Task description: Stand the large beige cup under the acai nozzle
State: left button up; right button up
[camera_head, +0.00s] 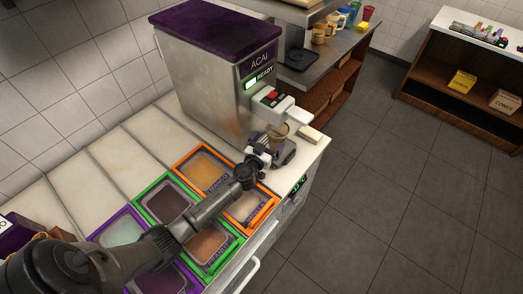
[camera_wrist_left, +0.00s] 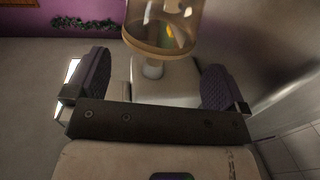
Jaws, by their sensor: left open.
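The large beige cup (camera_head: 278,131) stands just below the white dispensing head (camera_head: 285,104) of the acai machine (camera_head: 222,62). In the left wrist view the cup (camera_wrist_left: 163,25) looks see-through and beige, with its rim close to a short pale nozzle (camera_wrist_left: 152,68). My left gripper (camera_head: 273,150) is at the cup in the head view. In the left wrist view its two purple-padded fingers (camera_wrist_left: 153,78) are spread wide, with the cup beyond them and no clear contact. The cup's base is partly hidden by the gripper. My right gripper is not in view.
Topping tubs with orange (camera_head: 205,170), green and purple frames sit in the counter below my left arm. Coloured cups (camera_head: 337,20) stand on the back counter. A shelf unit (camera_head: 465,75) is at the right.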

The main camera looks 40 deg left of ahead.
pick_arm(q)
jog(key=v, duration=0.5)
jog(key=shift+s, duration=0.2)
jog(key=shift+s+d, duration=0.1)
